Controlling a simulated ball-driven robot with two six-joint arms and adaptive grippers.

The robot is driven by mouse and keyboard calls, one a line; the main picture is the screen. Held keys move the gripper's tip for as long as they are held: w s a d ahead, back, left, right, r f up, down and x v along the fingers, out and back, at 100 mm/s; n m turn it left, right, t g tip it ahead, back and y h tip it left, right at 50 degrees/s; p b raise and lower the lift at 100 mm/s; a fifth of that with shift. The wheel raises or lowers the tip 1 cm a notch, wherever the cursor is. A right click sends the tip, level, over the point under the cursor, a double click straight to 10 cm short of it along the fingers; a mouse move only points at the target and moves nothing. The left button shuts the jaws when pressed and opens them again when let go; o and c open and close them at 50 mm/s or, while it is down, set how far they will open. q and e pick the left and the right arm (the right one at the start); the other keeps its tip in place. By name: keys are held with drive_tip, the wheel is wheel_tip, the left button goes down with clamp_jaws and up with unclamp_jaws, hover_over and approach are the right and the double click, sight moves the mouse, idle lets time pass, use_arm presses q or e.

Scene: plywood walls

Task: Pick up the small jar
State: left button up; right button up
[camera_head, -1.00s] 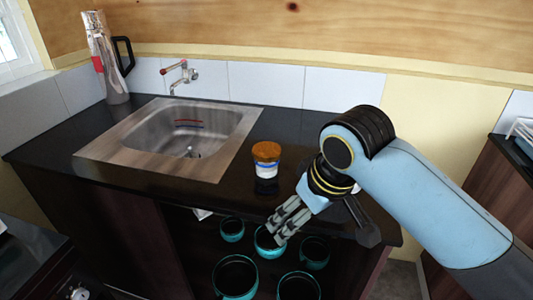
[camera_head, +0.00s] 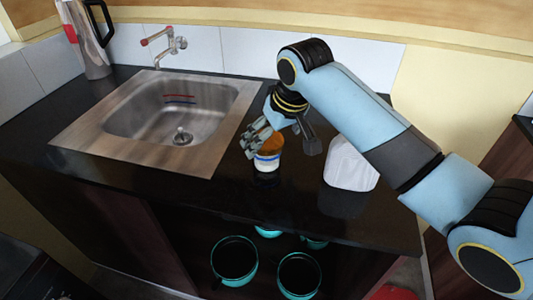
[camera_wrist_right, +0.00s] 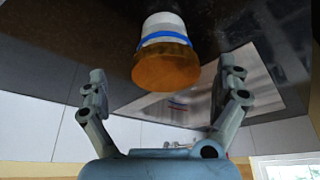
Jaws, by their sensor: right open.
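The small jar (camera_head: 267,157) has an orange-brown lid and a white body with a blue band. It stands upright on the dark countertop, to the right of the sink. My right gripper (camera_head: 257,141) is at the jar's upper left in the head view, and its fingers partly overlap the lid there. In the right wrist view the jar (camera_wrist_right: 165,52) appears ahead of the open, empty fingers (camera_wrist_right: 163,82), roughly centred between them. I cannot tell whether a finger touches it. My left gripper is not in view.
The steel sink (camera_head: 165,115) with a tap (camera_head: 165,45) lies left of the jar. A white object (camera_head: 350,170) stands on the counter (camera_head: 225,190) to the right. A tall jug (camera_head: 88,40) stands at the back left. Teal pots (camera_head: 235,262) sit on the shelf below.

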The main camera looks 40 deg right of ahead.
drive_tip(key=x, duration=0.4)
drive_tip(key=shift+a+f, duration=0.3)
drive_tip(key=shift+a, duration=0.05)
drive_tip(key=shift+w+f, duration=0.15)
drive_tip(key=shift+f, duration=0.2)
drive_tip(key=shift+c, duration=0.4)
drive_tip(key=c, duration=0.5)
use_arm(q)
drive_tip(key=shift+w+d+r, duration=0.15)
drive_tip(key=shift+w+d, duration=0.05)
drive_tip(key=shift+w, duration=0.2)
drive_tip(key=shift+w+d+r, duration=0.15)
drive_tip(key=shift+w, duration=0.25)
use_arm(e)
drive_tip(key=c, duration=0.8)
